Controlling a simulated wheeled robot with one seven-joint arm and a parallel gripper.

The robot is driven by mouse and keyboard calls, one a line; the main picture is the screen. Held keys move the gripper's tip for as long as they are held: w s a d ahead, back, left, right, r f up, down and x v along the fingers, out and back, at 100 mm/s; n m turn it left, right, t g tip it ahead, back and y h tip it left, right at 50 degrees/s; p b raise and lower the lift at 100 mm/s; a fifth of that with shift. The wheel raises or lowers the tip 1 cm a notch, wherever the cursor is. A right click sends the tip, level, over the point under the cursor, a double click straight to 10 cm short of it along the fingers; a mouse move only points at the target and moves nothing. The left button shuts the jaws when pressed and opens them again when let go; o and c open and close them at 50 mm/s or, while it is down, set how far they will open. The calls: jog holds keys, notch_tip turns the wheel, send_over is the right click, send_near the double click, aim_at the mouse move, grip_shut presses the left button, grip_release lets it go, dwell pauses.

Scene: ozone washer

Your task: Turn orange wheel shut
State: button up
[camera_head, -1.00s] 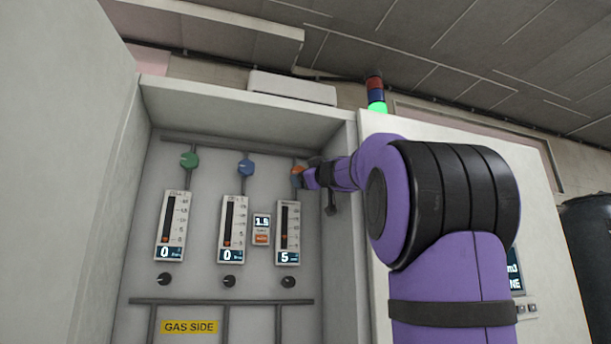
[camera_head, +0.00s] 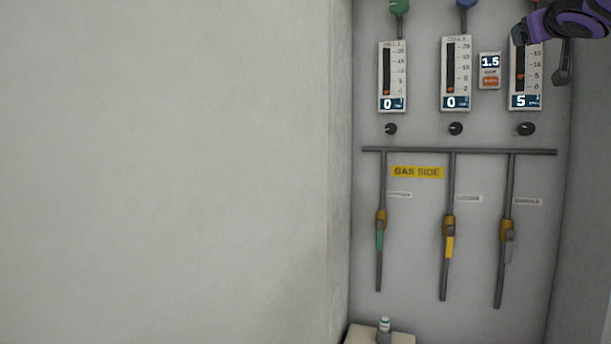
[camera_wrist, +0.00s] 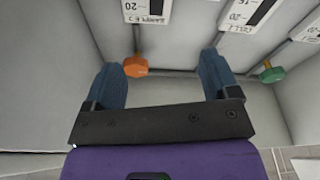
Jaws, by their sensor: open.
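The orange wheel (camera_wrist: 136,66) shows in the wrist view on a thin pipe below a gauge labelled as sample. My gripper (camera_wrist: 162,78) is open and empty, its two blue fingers spread wide. The wheel appears between the fingers, close beside the left one; I cannot tell whether they touch or how deep it sits. In the head view my gripper (camera_head: 530,32) is only partly in frame at the upper right, in front of the right gauge (camera_head: 525,75), which reads 5. The orange wheel cannot be made out there.
A green wheel (camera_head: 399,6) and a blue wheel (camera_head: 466,3) top the other gauges, which read 0. Black knobs, pipes and several lower valves line the panel under them. A cabinet wall (camera_head: 200,170) fills the left; a side wall (camera_head: 590,180) bounds the right.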

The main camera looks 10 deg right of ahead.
jog(key=s+a+f+n+g+y, duration=0.1)
jog(key=s+a+f+g+y, duration=0.2)
jog(key=f, duration=1.1)
jog(key=s+a+f+n+g+y, duration=0.1)
jog(key=s+a+f+g+y, duration=0.2)
jog(key=s+a+f, duration=0.6)
jog(key=s+a+f+g+y, duration=0.4)
jog(key=s+a+f+g, duration=0.2)
jog(key=a+f, duration=0.9)
notch_tip(320, 180, down, 5)
jog(key=shift+s+f+n, duration=0.1)
jog(key=shift+s+n, duration=0.3)
jog(key=shift+s, duration=0.2)
jog(key=shift+d, duration=0.1)
jog(key=shift+c, duration=0.2)
